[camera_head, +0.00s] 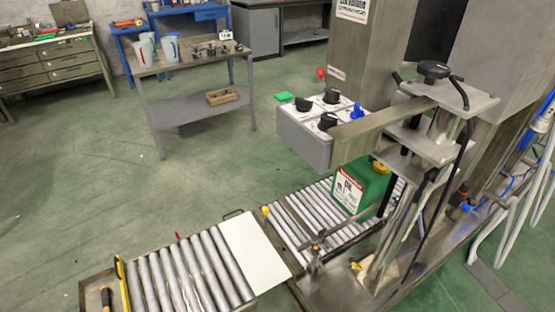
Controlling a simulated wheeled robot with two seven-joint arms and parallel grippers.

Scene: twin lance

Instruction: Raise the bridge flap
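The bridge flap appears to be the pale flat plate (254,252) at the right end of the near roller conveyor (185,275). It lies about level with the rollers and reaches toward the second roller conveyor (300,212). A small dark bar (233,213) shows at its far edge; I cannot tell whether it is joined to the flap. The flap's underside and hinge are hidden. Neither of my grippers is in view.
A green box (352,188) sits on the second conveyor below a grey control box (305,141) with knobs. A metal machine frame (420,150) stands at right. A yellow-handled tool (106,298) lies at lower left. A workbench (185,62) stands behind; green floor between is clear.

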